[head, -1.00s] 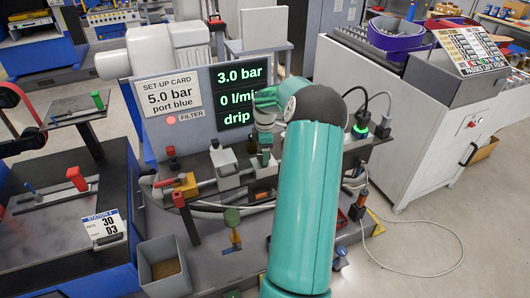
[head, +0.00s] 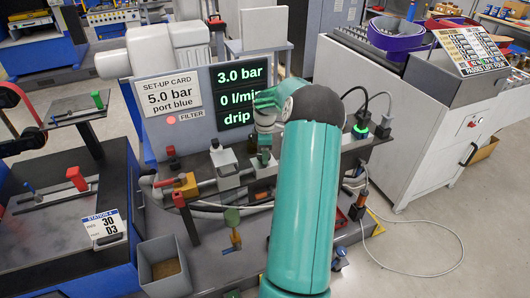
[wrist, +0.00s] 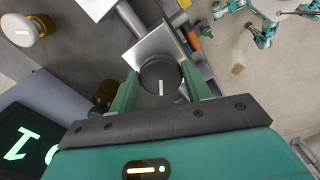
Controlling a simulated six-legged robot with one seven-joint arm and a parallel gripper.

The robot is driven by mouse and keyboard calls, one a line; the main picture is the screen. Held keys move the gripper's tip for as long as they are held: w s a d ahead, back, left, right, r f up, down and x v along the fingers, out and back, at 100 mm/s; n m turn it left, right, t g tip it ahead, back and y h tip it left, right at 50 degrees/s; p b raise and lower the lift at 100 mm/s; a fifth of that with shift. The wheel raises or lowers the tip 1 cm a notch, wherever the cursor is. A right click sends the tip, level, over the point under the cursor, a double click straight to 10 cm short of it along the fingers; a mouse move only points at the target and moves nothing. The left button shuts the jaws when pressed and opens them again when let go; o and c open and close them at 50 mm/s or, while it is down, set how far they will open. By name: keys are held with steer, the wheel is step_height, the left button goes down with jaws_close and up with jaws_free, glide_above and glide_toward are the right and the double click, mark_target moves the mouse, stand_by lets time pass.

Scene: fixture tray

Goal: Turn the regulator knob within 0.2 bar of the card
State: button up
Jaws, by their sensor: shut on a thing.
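The set-up card (head: 172,97) reads 5.0 bar, port blue. The dark display (head: 240,76) beside it shows 3.0 bar in green, with 0 l/min and drip lines below. In the wrist view, the round dark regulator knob (wrist: 160,76), with a pale pointer mark, sits between the two green fingers of my gripper (wrist: 161,90). My gripper is shut on the knob. In the head view, my gripper (head: 264,148) is low in front of the panel at the pipe row, and my arm hides part of this area.
A red lamp (head: 170,120) labelled FILTER glows under the card. A grey bin (head: 163,265) stands at the front left. Yellow (head: 186,185) and red-handled fittings line the pipe.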

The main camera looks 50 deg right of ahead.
steer(key=m, duration=0.7)
steer(key=shift+a, duration=0.1)
steer(key=m, duration=0.4)
steer(key=shift+a+m, duration=0.1)
steer(key=shift+m, duration=1.9)
steer(key=o, duration=1)
steer(key=shift+r, duration=0.1)
step_height(320, 180, up, 14)
steer(key=shift+f, duration=0.15)
steer(key=shift+a, duration=0.1)
